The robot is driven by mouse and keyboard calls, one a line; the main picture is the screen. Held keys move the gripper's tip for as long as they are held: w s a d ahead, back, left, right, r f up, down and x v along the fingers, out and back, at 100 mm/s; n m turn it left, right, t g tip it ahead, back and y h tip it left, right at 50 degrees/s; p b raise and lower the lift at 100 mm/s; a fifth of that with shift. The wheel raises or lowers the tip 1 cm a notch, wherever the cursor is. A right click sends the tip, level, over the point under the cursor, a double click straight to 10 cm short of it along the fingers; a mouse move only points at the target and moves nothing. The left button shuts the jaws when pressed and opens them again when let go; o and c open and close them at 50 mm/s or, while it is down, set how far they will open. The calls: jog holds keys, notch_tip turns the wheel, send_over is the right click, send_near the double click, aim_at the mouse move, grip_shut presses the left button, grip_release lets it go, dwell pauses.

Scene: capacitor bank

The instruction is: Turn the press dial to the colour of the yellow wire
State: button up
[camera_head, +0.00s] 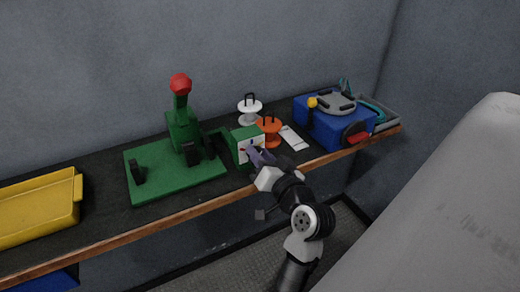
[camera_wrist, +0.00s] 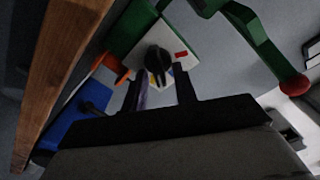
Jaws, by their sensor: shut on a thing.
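The green press (camera_head: 182,128) with a red ball on its lever stands on a green base plate on the bench. Its green box (camera_head: 240,143) has a white dial face (camera_wrist: 185,40) with a red mark (camera_wrist: 181,54). The black dial (camera_wrist: 157,60) sits on this face; a small yellow patch shows by its lower edge. My gripper (camera_head: 254,157) is at the dial face, and in the wrist view my gripper (camera_wrist: 160,72) has its fingers on either side of the dial, shut on it. The dial's exact setting is hard to tell. I cannot make out a yellow wire.
A white spool (camera_head: 249,107) and an orange spool (camera_head: 269,126) stand right of the press, beside a white card (camera_head: 292,138). A blue machine (camera_head: 335,128) and a grey tray (camera_head: 384,114) are farther right. A yellow tray (camera_head: 38,210) lies at left.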

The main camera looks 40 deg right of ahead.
jog(key=m+p, duration=0.1)
jog(key=m, duration=0.1)
jog(key=m+p, duration=0.2)
jog(key=m, duration=0.1)
jog(key=shift+d+f, duration=0.2)
jog(key=shift+m, duration=0.3)
jog(key=o, duration=0.6)
jog(key=shift+s, duration=0.15)
jog(key=b+v, duration=0.3)
jog(key=v, duration=1)
jog(key=shift+s, duration=0.35)
